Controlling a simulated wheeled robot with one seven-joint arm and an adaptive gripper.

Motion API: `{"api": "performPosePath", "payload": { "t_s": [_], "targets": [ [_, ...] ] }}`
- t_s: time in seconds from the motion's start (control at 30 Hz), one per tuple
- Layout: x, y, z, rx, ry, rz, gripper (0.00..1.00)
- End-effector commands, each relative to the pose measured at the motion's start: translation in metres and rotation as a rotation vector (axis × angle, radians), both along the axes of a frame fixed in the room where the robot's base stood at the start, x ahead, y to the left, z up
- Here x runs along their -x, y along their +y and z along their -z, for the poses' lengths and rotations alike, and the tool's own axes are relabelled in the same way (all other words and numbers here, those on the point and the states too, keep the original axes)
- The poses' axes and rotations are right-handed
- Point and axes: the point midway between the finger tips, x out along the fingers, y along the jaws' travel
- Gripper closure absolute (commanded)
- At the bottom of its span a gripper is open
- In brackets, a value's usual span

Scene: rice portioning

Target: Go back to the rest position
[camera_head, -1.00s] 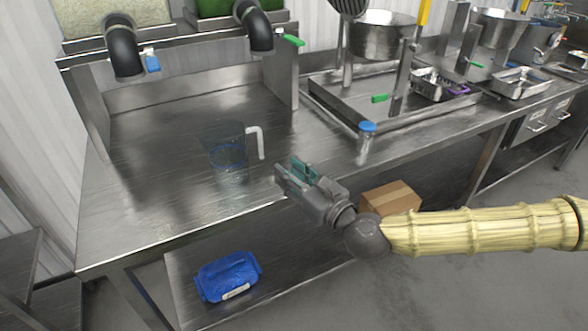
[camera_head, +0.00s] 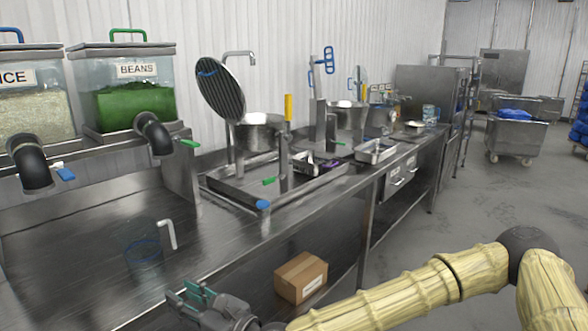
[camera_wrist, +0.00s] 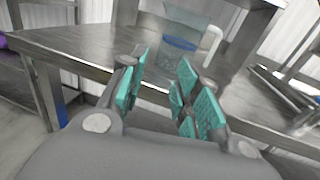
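My gripper (camera_head: 195,298) is at the bottom of the head view, in front of the steel counter's (camera_head: 60,235) front edge. In the wrist view my gripper (camera_wrist: 160,88) is open, with teal pads apart and nothing between them. A clear measuring jug (camera_head: 146,258) with a white handle stands upright on the counter, beyond the gripper and apart from it. The jug also shows in the wrist view (camera_wrist: 182,45), past the fingertips. My pale segmented arm reaches across the lower right of the head view.
Rice (camera_head: 30,100) and beans dispensers (camera_head: 130,100) stand at the back left. A steel pot (camera_head: 258,133) and trays (camera_head: 376,152) are farther right. A cardboard box (camera_head: 301,277) sits below the counter.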

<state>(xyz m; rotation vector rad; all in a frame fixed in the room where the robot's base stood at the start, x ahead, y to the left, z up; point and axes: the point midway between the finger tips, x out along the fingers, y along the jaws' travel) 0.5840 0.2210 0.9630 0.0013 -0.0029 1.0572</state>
Motion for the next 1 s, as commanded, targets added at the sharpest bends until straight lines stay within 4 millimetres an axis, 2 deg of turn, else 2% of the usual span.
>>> {"api": "performPosePath", "payload": {
  "t_s": [0.37,0.57,0.63,0.73,0.83,1.0],
  "targets": [
    [0.033,0.007,0.065,0.192,-0.071,-0.064,0.68],
    [0.059,0.0,0.116,0.346,-0.133,-0.121,0.68],
    [0.072,-0.005,0.141,0.419,-0.165,-0.154,0.68],
    [0.097,-0.021,0.183,0.553,-0.225,-0.222,0.68],
    [0.124,-0.044,0.229,0.702,-0.3,-0.31,0.68],
    [0.168,-0.1,0.297,0.941,-0.427,-0.488,0.68]
  ]
}}
